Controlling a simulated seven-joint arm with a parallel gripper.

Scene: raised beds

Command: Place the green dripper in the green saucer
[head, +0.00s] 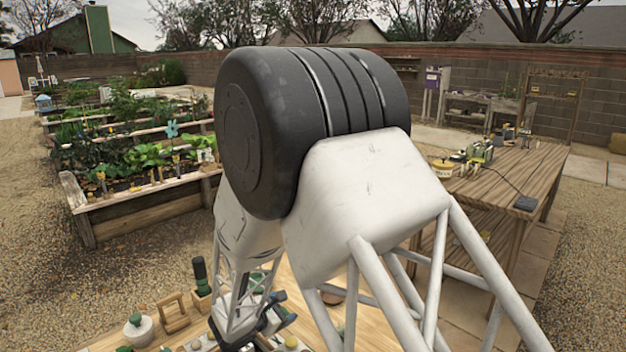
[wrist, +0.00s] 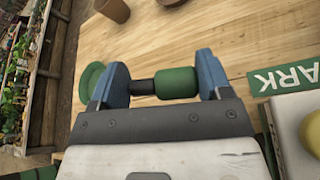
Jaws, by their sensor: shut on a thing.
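The green dripper (wrist: 177,83), a green cylinder with a black neck, lies sideways between the blue fingers of my gripper (wrist: 163,66) in the wrist view. The gripper is shut on it, one finger at each end. A round green dish, which looks like the green saucer (wrist: 91,77), shows just left of the left finger, partly hidden by it. I cannot tell its height relative to the dripper. In the head view my arm covers much of the worktop, and I cannot make out the dripper or saucer there.
Terracotta pots (wrist: 114,10) stand at the top of the wrist view. A green lettered sign (wrist: 284,79) and a yellow thing (wrist: 314,130) are at the right. A white round thing with a green knob (head: 137,328) and a wooden frame (head: 172,314) stand on the worktop. Bare wood lies beyond my fingers.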

